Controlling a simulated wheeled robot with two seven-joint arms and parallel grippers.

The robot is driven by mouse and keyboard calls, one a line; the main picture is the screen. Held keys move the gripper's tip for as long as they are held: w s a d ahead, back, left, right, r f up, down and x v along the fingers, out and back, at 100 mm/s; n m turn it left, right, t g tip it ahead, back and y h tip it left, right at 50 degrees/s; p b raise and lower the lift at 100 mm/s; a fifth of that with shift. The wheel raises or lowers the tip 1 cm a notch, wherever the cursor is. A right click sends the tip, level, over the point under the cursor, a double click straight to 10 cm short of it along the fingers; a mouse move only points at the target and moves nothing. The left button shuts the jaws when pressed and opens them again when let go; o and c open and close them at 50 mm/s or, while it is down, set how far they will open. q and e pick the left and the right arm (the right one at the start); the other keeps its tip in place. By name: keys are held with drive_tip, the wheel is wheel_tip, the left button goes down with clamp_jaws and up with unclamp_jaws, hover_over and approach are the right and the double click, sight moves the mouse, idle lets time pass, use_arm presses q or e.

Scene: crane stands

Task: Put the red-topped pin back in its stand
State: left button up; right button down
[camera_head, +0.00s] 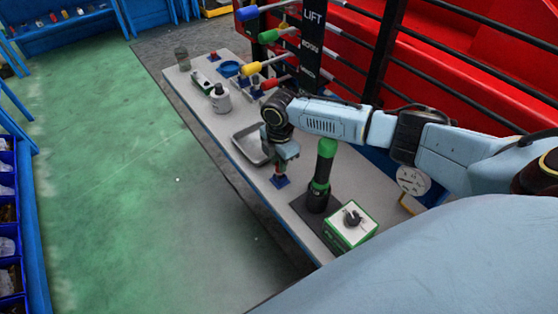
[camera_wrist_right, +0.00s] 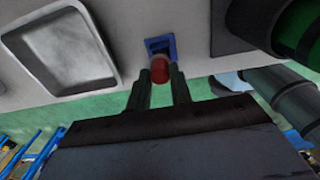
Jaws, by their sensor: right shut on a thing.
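The red-topped pin (camera_wrist_right: 159,69) is between the fingertips of my right gripper (camera_wrist_right: 160,88) in the wrist view, with its rounded red top towards the camera. A square blue stand (camera_wrist_right: 152,43) is directly behind the pin in that view. In the head view the right gripper (camera_head: 279,165) is low over the table, above the blue stand (camera_head: 281,182). The gripper is shut on the pin. The pin's lower end is hidden, so I cannot tell whether it is inside the stand. My left gripper is not in view.
A grey metal tray (camera_head: 248,145) lies on the table beside the stand. A black cylinder with a green top (camera_head: 320,182) stands close on the right, near a green-and-white box with a black knob (camera_head: 350,226).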

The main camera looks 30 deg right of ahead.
drive_tip(key=shift+s+a+f, duration=0.1)
drive_tip(key=shift+s+f, duration=0.25)
drive_tip(key=shift+f, duration=0.25)
drive_tip(key=c, duration=1.2)
unclamp_jaws()
drive_tip(key=shift+w+r+p, duration=0.1)
drive_tip(key=shift+r+p, duration=0.75)
drive_tip(key=shift+p, duration=0.35)
drive_tip(key=r+p, duration=0.1)
drive_tip(key=r, duration=0.1)
drive_tip(key=r+p, duration=0.1)
drive_tip(key=p, duration=0.1)
drive_tip(key=shift+w+d+r+p, duration=0.1)
drive_tip(key=shift+d+r+p, duration=0.1)
drive_tip(key=shift+r+p, duration=0.15)
